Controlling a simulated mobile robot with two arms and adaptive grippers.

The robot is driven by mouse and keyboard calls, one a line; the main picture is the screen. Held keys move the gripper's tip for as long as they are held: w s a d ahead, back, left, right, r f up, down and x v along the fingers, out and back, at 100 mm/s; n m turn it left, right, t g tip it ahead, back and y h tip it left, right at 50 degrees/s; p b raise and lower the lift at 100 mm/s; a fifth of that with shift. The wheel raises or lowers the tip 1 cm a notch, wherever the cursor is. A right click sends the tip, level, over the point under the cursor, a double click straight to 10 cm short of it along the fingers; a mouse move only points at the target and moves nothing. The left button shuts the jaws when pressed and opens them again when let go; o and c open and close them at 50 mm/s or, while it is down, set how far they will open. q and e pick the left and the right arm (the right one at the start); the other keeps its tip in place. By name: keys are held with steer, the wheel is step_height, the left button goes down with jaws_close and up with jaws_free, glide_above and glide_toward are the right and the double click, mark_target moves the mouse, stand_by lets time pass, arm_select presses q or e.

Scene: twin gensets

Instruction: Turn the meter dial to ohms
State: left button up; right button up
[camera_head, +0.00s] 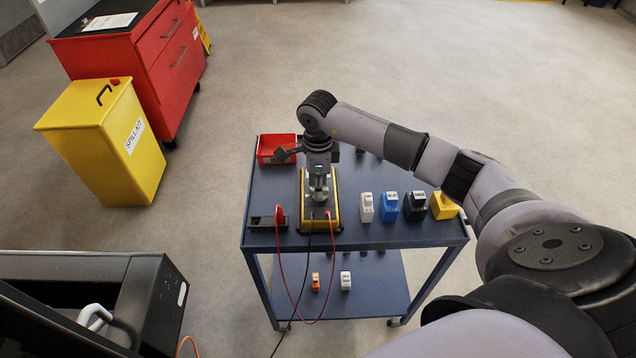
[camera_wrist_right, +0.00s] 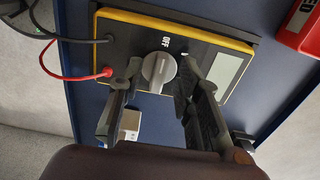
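The meter (camera_head: 335,213) is a dark, yellow-edged box lying on the blue cart (camera_head: 272,195). In the right wrist view the meter (camera_wrist_right: 222,40) shows its grey dial (camera_wrist_right: 158,70), a pale screen and plugged black and red leads. The dial's raised bar lies roughly in line with the OFF mark; other marks are hidden or unreadable. My right gripper (camera_head: 319,192) points down over the meter. In the right wrist view its fingers (camera_wrist_right: 160,72) are apart, one on each side of the dial, with contact unclear. My left gripper is not in view.
White, blue, black and yellow items (camera_head: 388,207) stand right of the meter. A red tray (camera_head: 270,150) is at the cart's back left, and a probe holder (camera_head: 262,221) at front left. The red lead (camera_head: 279,265) hangs over the front edge. A yellow spill kit bin (camera_head: 105,140) stands left.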

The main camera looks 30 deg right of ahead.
steer(key=shift+f, duration=0.2)
jaws_close()
stand_by(0.3)
